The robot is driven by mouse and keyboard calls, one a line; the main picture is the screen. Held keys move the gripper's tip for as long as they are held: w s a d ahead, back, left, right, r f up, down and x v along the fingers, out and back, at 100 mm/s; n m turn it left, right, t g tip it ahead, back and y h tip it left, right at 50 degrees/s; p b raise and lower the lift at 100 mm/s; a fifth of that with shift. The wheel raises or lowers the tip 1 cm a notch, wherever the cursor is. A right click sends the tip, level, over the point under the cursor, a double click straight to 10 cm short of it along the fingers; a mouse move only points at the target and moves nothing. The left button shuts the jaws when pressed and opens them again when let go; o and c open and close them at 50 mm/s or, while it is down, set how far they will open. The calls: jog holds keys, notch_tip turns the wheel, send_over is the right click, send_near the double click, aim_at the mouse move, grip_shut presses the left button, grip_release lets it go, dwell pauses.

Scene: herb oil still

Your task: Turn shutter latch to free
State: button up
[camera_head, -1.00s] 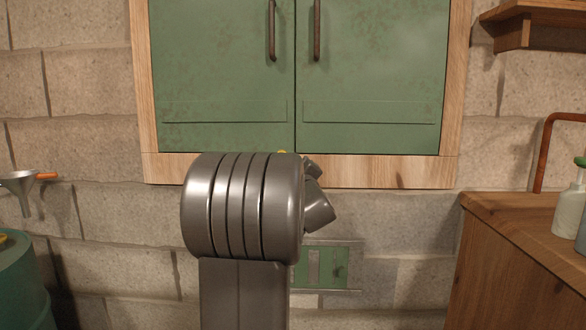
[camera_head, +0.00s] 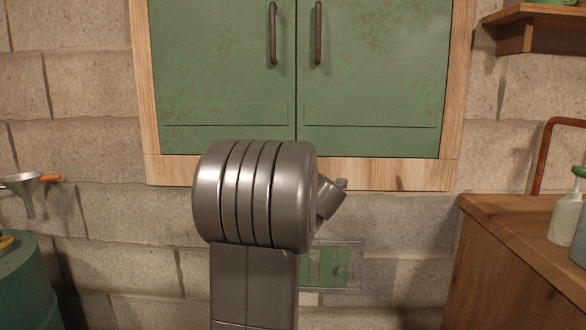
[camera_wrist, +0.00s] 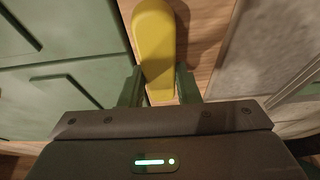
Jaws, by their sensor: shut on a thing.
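The shutter latch (camera_wrist: 155,45) shows in the wrist view as a yellow bar with a rounded end, in front of the wooden frame (camera_wrist: 208,35). My gripper (camera_wrist: 160,88) is shut on its near part, one finger on each side. The green shutters (camera_head: 215,85) are closed in the head view, with two dark vertical handles (camera_head: 272,35) near the middle seam. My arm hides the latch and my gripper in the head view. The latch's pivot is not clearly visible.
A small green panel (camera_head: 340,266) is on the block wall below the frame. A wooden counter (camera_head: 500,215) with bottles stands at the right. A funnel (camera_head: 22,185) and a teal drum (camera_head: 22,280) are at the left.

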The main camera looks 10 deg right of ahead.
dwell(0.5)
jog(key=o, duration=1)
jog(key=s+p, duration=0.1)
jog(key=s, duration=0.3)
jog(key=s+d, duration=0.1)
jog(key=s, duration=0.4)
jog(key=s+p, duration=0.1)
jog(key=s, duration=0.3)
jog(key=shift+s+d+p, duration=0.25)
jog(key=shift+s+p, duration=0.1)
